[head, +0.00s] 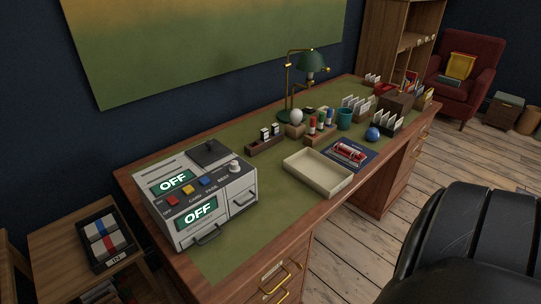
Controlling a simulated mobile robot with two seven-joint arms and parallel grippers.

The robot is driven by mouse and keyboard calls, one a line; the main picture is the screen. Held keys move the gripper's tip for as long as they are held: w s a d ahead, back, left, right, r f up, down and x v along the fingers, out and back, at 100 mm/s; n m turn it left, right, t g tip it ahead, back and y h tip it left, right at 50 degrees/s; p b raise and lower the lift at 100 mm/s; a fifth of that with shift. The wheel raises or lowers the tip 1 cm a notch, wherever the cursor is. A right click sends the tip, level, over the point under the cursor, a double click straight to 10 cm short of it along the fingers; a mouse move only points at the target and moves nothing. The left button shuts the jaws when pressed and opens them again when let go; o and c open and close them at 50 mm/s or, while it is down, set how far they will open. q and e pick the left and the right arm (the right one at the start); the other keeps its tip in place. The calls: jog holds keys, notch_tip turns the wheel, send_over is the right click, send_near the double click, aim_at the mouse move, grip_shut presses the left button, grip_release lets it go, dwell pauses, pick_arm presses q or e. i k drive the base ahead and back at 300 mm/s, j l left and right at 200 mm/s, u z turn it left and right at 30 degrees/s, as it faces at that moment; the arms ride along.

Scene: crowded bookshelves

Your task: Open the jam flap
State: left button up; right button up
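A grey and white machine (190,208) stands on the near left end of the desk. Two green displays on it read OFF. A dark flat square plate (210,153) lies on its top and looks shut. A front panel with a dark handle (208,235) and another panel with a handle (244,198) to its right look shut. I cannot tell which of these is the jam flap; no label for it is readable. Red, yellow and blue buttons (188,190) and a white knob (235,167) sit beside the upper display. Neither of my grippers is in view.
An empty cream tray (317,186) lies right of the machine, with a red device on a blue mat (350,153) behind it. A green lamp (311,62) and card holders stand farther back. A black chair (480,240) fills the lower right.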

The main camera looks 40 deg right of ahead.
aim_at(248, 197)
jog(key=z, duration=1.25)
